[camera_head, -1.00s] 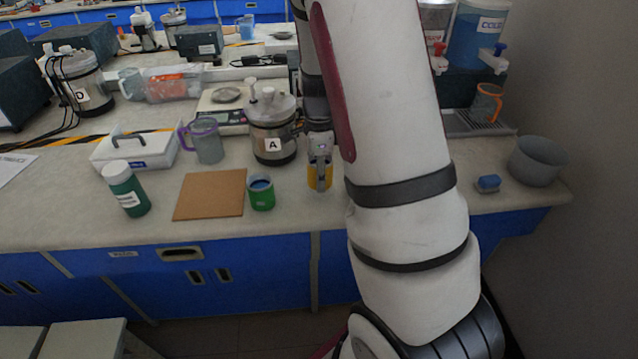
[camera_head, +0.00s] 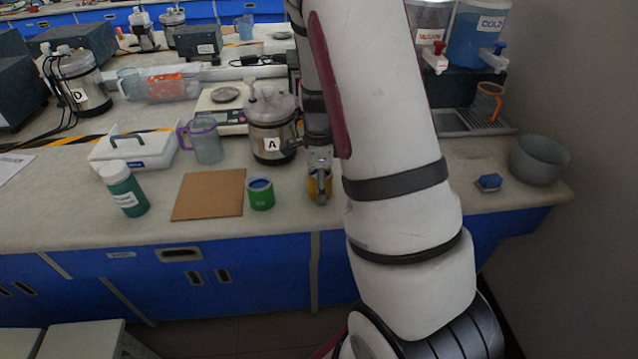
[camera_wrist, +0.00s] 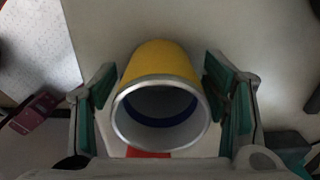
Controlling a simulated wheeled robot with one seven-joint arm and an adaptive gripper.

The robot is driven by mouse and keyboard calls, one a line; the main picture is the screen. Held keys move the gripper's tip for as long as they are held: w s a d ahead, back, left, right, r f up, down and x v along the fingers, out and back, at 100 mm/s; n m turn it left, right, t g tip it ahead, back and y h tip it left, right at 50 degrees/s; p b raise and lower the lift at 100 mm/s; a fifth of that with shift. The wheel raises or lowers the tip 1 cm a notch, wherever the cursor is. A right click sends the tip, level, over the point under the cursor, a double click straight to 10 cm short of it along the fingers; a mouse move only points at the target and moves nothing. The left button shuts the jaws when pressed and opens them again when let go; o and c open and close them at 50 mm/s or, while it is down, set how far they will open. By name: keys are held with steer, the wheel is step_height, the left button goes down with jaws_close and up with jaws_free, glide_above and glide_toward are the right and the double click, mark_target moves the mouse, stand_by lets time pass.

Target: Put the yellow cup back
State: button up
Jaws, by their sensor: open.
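The yellow cup (camera_head: 314,187) stands on the counter near its front edge, just right of the green cup, mostly hidden behind my gripper (camera_head: 320,192). In the wrist view the yellow cup (camera_wrist: 160,68) has a silver rim and a dark blue band or content inside. My gripper (camera_wrist: 160,100) is open, with one green-padded finger on each side of the cup. The right finger is close to the cup wall; a gap shows on the left. Whether either finger touches is hard to tell.
A green cup (camera_head: 260,194) and a brown board (camera_head: 208,195) lie to the left. Jar A (camera_head: 272,130) stands behind the gripper. Bare counter lies between my arm and the block.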

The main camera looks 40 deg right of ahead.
step_height(320, 180, up, 12)
steer(key=p, duration=0.2)
steer(key=s+a+r+n+t, duration=0.1)
steer(key=s+a+r+n, duration=0.2)
steer(key=a+r+n, duration=0.3)
steer(key=s+a+r+n+t, duration=0.1)
steer(key=s+a+r+n, duration=0.3)
steer(key=s+n, duration=0.5)
steer(key=s+a+r+n+t, duration=0.1)
steer(key=s+a+r+n, duration=0.2)
steer(key=s+a+n, duration=0.6)
steer(key=shift+s+a+r+n, duration=0.3)
steer(key=shift+s+r+n, duration=0.1)
steer(key=shift+s, duration=0.35)
